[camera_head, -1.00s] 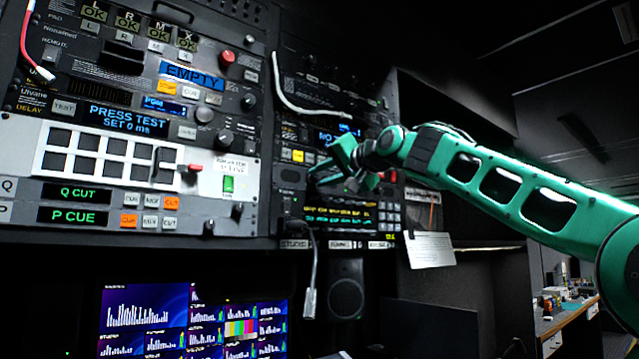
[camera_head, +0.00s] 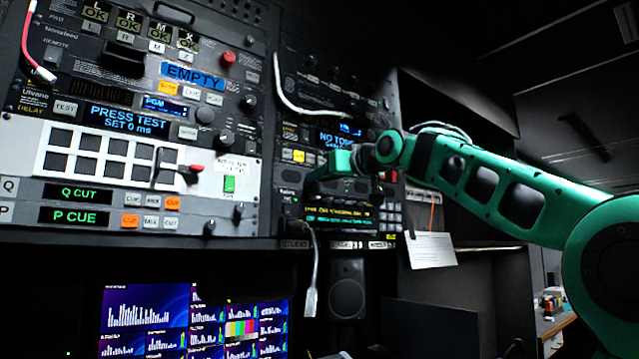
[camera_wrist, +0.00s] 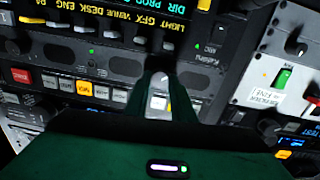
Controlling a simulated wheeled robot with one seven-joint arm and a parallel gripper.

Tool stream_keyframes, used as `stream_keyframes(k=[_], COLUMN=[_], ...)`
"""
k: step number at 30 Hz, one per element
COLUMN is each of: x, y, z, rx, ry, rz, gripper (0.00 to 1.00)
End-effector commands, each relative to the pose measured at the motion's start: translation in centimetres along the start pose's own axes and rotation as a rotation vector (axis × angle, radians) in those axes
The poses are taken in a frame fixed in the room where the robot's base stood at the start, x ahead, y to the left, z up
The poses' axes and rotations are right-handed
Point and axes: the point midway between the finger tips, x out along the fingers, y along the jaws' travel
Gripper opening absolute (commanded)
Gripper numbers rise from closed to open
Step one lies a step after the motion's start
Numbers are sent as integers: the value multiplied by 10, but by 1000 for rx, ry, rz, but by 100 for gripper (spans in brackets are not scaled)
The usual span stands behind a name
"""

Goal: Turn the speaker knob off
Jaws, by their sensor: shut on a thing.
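My gripper (camera_head: 318,174) is at the right-hand rack, in front of the panel just above the yellow and green text display (camera_head: 340,214). A small pale part, which looks like the speaker knob (camera_wrist: 159,77), shows between the fingertips. Most of this knob is hidden by the fingers, and its setting cannot be read. The panel around it has dark oval grilles (camera_wrist: 108,65) and small green lights. In the head view my gripper covers the knob.
A cable (camera_head: 313,270) hangs just below and left of my gripper. A white cable (camera_head: 290,98) loops above it. A paper tag (camera_head: 431,250) hangs right of the rack.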

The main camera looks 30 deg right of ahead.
Motion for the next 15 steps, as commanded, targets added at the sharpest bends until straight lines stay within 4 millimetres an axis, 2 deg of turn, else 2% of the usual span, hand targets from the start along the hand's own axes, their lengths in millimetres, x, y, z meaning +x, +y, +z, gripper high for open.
stream_keyframes(k=[1,15], x=[2,2], y=[1,0], z=[5,5], rx=[-26,-151], ry=[-11,-7], rz=[2,0], gripper=[0,0])
